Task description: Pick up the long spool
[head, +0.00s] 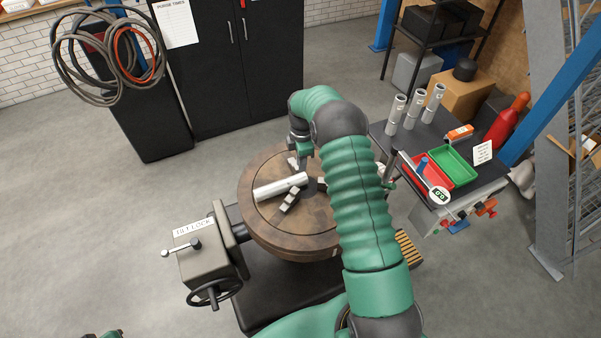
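A long silver cylinder, the likely long spool (280,187), lies on its side on the round brown turntable (262,222), between pale jaw-like blocks. My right arm reaches across from the bottom right and bends down over the turntable's far side. My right gripper (299,157) is just beyond the spool, apart from it in the picture. Its fingers are small and partly hidden by the arm, so their opening cannot be made out. Only a bit of green and dark machinery shows at the bottom left edge; my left gripper is not seen.
A side table at right holds several upright silver cylinders (413,109), a red tray (411,166) and a green tray (453,167). A tilt-lock box (206,262) with a handwheel is left of the turntable. Black cabinets (250,60) stand behind. The floor at left is clear.

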